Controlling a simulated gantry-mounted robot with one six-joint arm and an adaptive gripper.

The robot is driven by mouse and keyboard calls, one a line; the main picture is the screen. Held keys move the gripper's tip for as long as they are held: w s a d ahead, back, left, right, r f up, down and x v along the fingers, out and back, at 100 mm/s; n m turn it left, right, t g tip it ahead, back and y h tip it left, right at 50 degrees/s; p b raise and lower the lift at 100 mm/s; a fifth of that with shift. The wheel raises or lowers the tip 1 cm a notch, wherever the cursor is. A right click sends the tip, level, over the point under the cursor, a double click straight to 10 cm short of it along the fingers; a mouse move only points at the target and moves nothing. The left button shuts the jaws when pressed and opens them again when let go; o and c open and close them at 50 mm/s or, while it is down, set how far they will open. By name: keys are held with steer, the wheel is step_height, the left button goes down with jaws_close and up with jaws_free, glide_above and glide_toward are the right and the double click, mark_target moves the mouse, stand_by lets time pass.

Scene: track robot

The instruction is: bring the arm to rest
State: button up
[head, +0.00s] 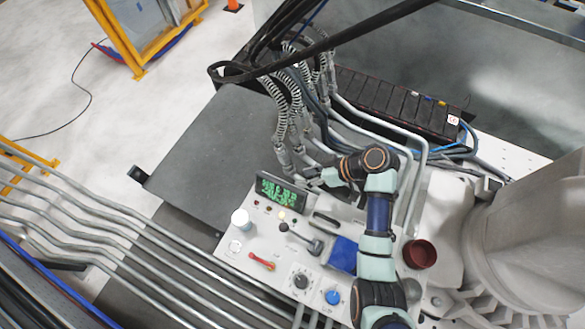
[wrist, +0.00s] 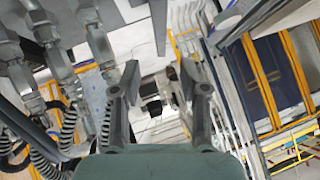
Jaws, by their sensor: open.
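My arm (head: 378,215) rises from the lower right of the head view over a white control panel, with its elbow joint folded near the back of the panel. My gripper (head: 312,178) points left, just behind the green display and close to the hose fittings. In the wrist view my gripper (wrist: 160,88) shows two dark fingers spread apart with nothing between them. The gripper is open and empty. In the head view the fingers are small and partly lost against the hoses.
The panel carries a green-lit display (head: 281,194), a white cylinder (head: 241,220), a red-handled lever (head: 262,262), a blue block (head: 343,254), a blue knob (head: 332,297) and a dark red cup (head: 420,254). Ribbed hoses (head: 293,105) hang close behind the gripper. Grey pipes (head: 120,222) run at left.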

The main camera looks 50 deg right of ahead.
steer(key=shift+v, duration=0.8)
steer(key=w+a+r+h, duration=0.2)
steer(key=w+a+r, duration=0.25)
steer(key=a, duration=0.45)
steer(key=w+a+r+h, duration=0.2)
steer(key=w+a+r, duration=0.25)
steer(key=a, duration=0.45)
steer(key=s+a+r+m+t, duration=0.1)
steer(key=a+r+t, duration=0.1)
steer(key=a+r, duration=0.4)
steer(key=s+a+r+t, duration=0.2)
steer(key=a+r+t, duration=0.1)
steer(key=a+r, duration=0.3)
step_height(320, 180, up, 23)
steer(key=h+p, duration=0.1)
steer(key=p, duration=2.2)
steer(key=shift+d, duration=0.4)
